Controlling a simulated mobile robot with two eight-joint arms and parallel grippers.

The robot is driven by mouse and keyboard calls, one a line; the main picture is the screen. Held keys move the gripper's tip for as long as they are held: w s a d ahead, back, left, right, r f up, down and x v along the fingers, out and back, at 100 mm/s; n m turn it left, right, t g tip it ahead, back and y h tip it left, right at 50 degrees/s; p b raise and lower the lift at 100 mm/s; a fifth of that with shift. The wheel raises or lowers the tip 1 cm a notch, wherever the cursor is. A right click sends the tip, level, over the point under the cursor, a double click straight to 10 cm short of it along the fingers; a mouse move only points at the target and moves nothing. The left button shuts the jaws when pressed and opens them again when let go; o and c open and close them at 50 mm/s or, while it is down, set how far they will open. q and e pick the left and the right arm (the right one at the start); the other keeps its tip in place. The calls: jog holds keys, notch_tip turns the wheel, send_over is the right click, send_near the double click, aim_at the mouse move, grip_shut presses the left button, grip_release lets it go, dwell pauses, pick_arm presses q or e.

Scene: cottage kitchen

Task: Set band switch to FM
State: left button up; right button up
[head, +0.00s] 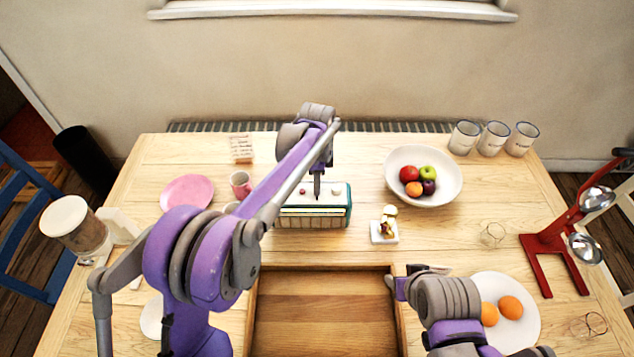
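A small teal radio (348,213) with a pale top and a light ribbed front stands on the table at centre. A small reddish knob (303,191) shows on its top, at the left. My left gripper (317,194) points straight down over the middle of the radio's top, its narrow tips together and at or just above the surface; I cannot tell whether they touch. The band switch cannot be made out; the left gripper and arm cover part of the radio. My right gripper (414,275) is open and empty, low at the right, by the wooden tray's corner.
A wooden tray (325,267) lies in front of the radio. A small plate with food (384,238) and a fruit bowl (447,190) stand to its right. A pink mug (240,184) and pink plate (187,192) stand left. A plate with oranges (532,329) is front right.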

pick_arm(q)
grip_shut()
dwell(1.1)
